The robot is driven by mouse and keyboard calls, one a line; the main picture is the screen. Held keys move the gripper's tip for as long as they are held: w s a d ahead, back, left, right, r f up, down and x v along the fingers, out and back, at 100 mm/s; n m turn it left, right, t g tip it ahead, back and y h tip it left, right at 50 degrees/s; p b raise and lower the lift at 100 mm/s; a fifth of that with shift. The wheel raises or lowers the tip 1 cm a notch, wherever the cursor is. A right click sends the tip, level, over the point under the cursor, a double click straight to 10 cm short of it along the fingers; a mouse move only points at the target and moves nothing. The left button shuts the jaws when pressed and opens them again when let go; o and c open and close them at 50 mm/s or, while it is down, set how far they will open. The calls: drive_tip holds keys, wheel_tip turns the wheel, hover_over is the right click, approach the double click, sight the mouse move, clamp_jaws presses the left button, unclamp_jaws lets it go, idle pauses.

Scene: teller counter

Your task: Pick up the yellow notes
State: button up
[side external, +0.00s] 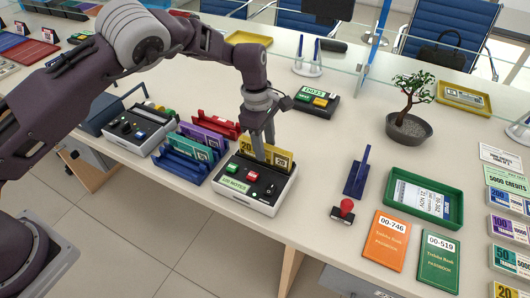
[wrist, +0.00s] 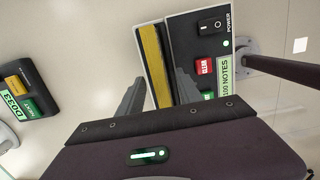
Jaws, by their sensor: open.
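The yellow notes (side external: 281,158) stand upright as a stack in the back slot of a white and black note counter (side external: 236,200). In the wrist view the notes (wrist: 151,58) show as a narrow yellow band beside the counter's dark panel. My gripper (side external: 262,147) points down at the notes and hides part of them. In the wrist view its two fingers (wrist: 158,92) are apart, one on each side of the band. I cannot tell whether either finger touches the notes.
Blue, purple and red note racks (side external: 190,152) stand close at the left of the counter. A stamp (side external: 344,212), a blue stand (side external: 357,174), a green tray (side external: 447,199) and passbooks (side external: 386,240) lie to the right. A small display unit (side external: 317,100) sits behind.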

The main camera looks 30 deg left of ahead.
drive_tip(key=shift+f, duration=0.35)
drive_tip(key=shift+r, duration=0.1)
clamp_jaws()
